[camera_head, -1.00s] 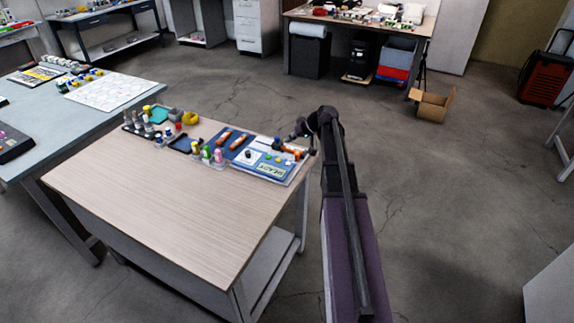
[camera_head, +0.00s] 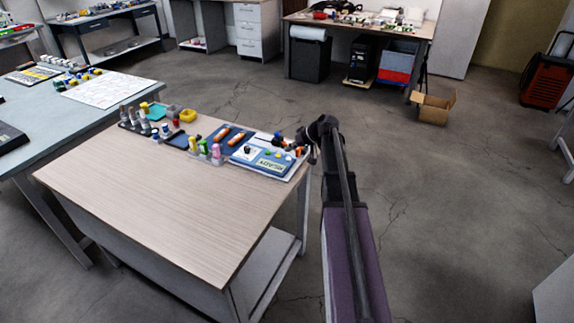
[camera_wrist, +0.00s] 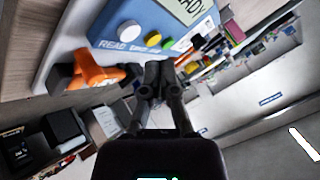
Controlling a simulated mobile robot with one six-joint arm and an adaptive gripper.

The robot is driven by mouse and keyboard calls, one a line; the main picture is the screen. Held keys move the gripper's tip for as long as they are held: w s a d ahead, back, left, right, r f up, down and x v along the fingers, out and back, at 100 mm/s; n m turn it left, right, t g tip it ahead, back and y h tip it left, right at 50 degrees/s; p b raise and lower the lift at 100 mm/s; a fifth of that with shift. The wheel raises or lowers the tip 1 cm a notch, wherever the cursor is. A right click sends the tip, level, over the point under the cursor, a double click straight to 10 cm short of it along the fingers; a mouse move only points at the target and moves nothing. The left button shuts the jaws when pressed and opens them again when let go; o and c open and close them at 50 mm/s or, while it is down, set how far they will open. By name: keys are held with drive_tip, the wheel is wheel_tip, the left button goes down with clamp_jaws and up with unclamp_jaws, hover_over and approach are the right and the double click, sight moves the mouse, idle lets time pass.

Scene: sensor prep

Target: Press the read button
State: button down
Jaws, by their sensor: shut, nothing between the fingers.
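The blue reader device (camera_head: 262,172) lies on a white base at the far right corner of the wooden table. In the wrist view, the blue panel (camera_wrist: 100,20) fills the top, with a lit display (camera_wrist: 188,12). A round white button (camera_wrist: 127,30) sits by the word READ. A yellow button (camera_wrist: 153,39) and a green button (camera_wrist: 168,43) are beside it. My gripper (camera_wrist: 158,72) is shut and empty, its fingertips pictured below and right of the white button. No contact with the button shows. In the head view, my gripper (camera_head: 308,150) is by the device's right end, partly hidden.
An orange-and-black tool (camera_wrist: 95,72) lies close left of my fingertips. In the head view, coloured bottles (camera_head: 204,147) in a clear rack and a blue tray with orange items (camera_head: 229,136) stand left of the device. The table's near part (camera_head: 170,200) is clear.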

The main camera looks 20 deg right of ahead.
sight(283, 159)
drive_tip(key=shift+f+b, duration=0.65)
drive_tip(key=shift+f, duration=0.3)
drive_tip(key=shift+f, duration=0.1)
idle(0.9)
drive_tip(key=shift+f+b, duration=0.3)
drive_tip(key=shift+b, duration=0.15)
drive_tip(key=shift+f+b, duration=0.4)
idle(0.8)
drive_tip(key=shift+r, duration=0.15)
drive_tip(key=shift+r+p, duration=0.7)
drive_tip(key=shift+p, duration=0.15)
wheel_tip(283, 159, up, 5)
drive_tip(key=p, duration=0.5)
idle(0.4)
